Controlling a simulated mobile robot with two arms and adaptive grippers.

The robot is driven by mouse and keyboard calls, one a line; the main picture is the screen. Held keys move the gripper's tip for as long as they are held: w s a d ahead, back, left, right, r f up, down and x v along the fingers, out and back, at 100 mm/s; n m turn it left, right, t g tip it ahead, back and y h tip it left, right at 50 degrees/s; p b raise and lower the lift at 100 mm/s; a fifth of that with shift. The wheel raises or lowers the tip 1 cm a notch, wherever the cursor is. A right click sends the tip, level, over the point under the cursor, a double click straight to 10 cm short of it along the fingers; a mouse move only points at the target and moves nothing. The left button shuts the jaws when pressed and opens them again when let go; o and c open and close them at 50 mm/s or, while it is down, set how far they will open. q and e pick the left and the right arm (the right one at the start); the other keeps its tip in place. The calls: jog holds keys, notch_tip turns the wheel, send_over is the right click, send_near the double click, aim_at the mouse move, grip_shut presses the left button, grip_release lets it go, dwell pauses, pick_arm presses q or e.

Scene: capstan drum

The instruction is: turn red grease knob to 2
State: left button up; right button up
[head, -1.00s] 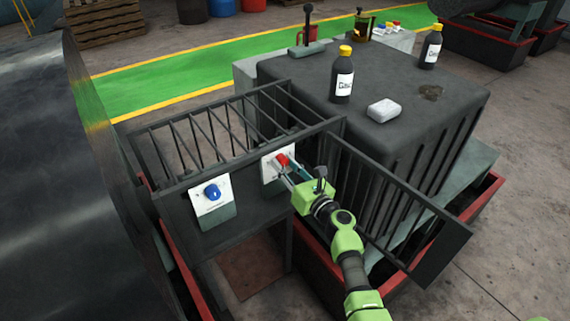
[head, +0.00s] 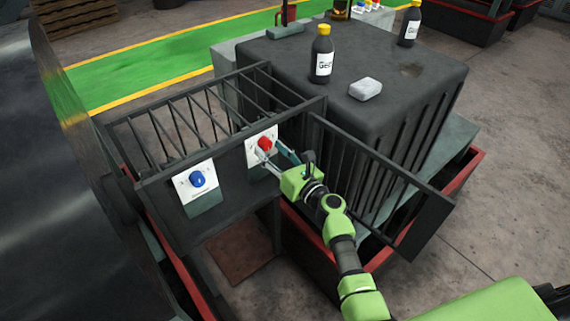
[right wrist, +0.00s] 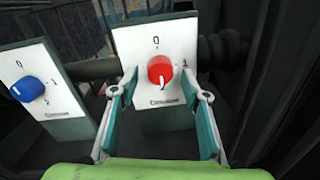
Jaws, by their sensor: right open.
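The red knob (head: 265,143) sits on a white plate (right wrist: 128,45) on the dark box front. In the right wrist view the red knob (right wrist: 160,69) has a white mark on its lower part, pointing down towards the 2. The plate shows 0 above the knob and 1 to its right. My right gripper (head: 270,151) is open in front of the knob. In the right wrist view its fingers (right wrist: 160,87) stand either side of the knob with gaps, apart from it. My left gripper is not in view.
A blue knob (head: 197,179) on its own plate is to the left. A dark railing (head: 380,180) runs close to the right of my arm. Bottles (head: 321,55) and a pale block (head: 365,89) stand on the dark housing (head: 420,90) behind.

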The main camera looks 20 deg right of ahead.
jog(key=v, duration=1)
jog(key=shift+s, duration=0.15)
jog(key=s+a+f+n+g+h+b, duration=0.1)
jog(key=s+f+n+g+b, duration=0.35)
jog(key=f, duration=1.05)
jog(key=s+f+n+g+h+b, duration=0.1)
jog(key=s+f+n+g, duration=0.1)
jog(key=s+f+n, duration=0.9)
jog(key=s+a+f+n+g+h+b, duration=0.1)
jog(key=s+f+g+b, duration=0.15)
jog(key=f, duration=1.55)
jog(key=s+d+f+n+g+h+b, duration=0.1)
jog(key=s+d+f+n+g+b, duration=0.1)
jog(key=s+f+n, duration=0.4)
jog(key=s+d+f+n+g+h+b, duration=0.1)
jog(key=s+f+n, duration=0.6)
jog(key=s, duration=0.9)
jog(key=s+d+f+n+g+h+b, duration=0.1)
jog(key=s+d+f+n+g+b, duration=0.2)
jog(key=s+f+n, duration=0.4)
jog(key=s+d+f+g, duration=0.1)
jog(key=s+f, duration=0.1)
jog(key=s, duration=0.1)
jog(key=shift+s+f, duration=0.15)
jog(key=shift+s, duration=0.25)
